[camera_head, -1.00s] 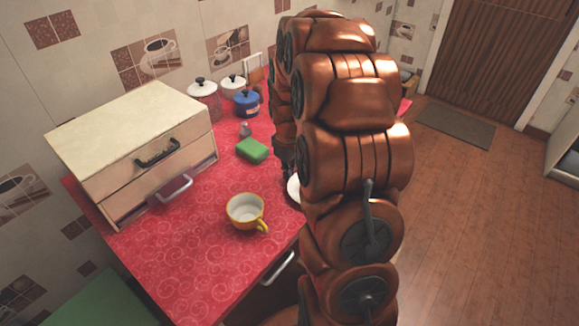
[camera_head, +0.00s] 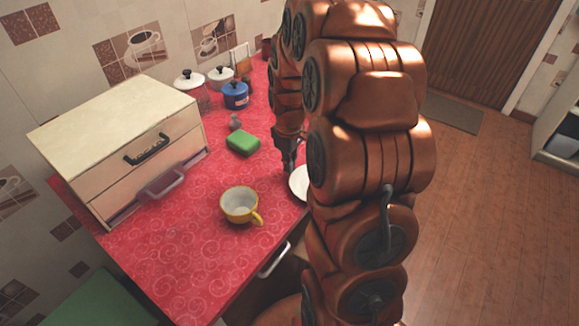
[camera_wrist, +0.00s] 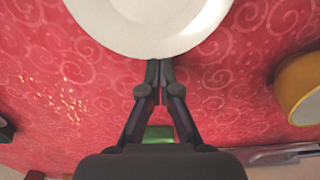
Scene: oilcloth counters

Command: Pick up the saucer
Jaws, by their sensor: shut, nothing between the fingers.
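The white saucer (camera_head: 299,183) lies on the red oilcloth near the counter's front edge, partly hidden behind my arm in the head view. In the wrist view the saucer (camera_wrist: 150,28) fills the top middle, cut off by the frame edge. My gripper (camera_wrist: 160,64) is shut and empty, with its fingertips at or just over the saucer's near rim; I cannot tell whether they touch it. In the head view my gripper (camera_head: 293,184) points down beside the saucer's left side.
A yellow cup (camera_head: 240,205) stands left of the saucer. The counter's front-left area is clear.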

